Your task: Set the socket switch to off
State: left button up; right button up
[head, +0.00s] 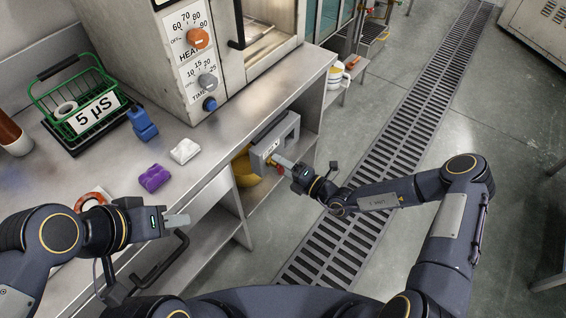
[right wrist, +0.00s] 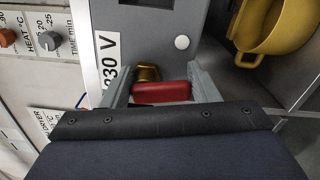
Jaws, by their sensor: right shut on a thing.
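The socket box (head: 258,152) is a grey box with a 230 V label on the side of the bench, under the worktop. In the right wrist view its front (right wrist: 185,20) carries a red switch handle (right wrist: 160,92) on a brass-coloured shaft (right wrist: 147,74). My right gripper (head: 274,160) is at the box front, and in the right wrist view its fingers (right wrist: 160,78) stand on either side of the red handle, shut on it. The handle lies crosswise in that view. My left gripper (head: 180,220) hangs over the bench's front edge, away from the socket; its finger gap is unclear.
An oven with HEAT (head: 201,38) and TIME (head: 208,80) knobs stands on the worktop. A green basket (head: 62,85), a blue object (head: 142,124), and purple (head: 155,178) and white (head: 185,151) blocks lie there. A yellow pot (right wrist: 272,40) is beside the socket. The grated floor is clear.

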jog(key=shift+s+f+m, duration=0.1)
jog(key=shift+f+m, duration=0.1)
jog(key=shift+m, duration=0.9)
jog(key=o, duration=1)
jog(key=shift+a, duration=0.1)
jog(key=v, duration=0.8)
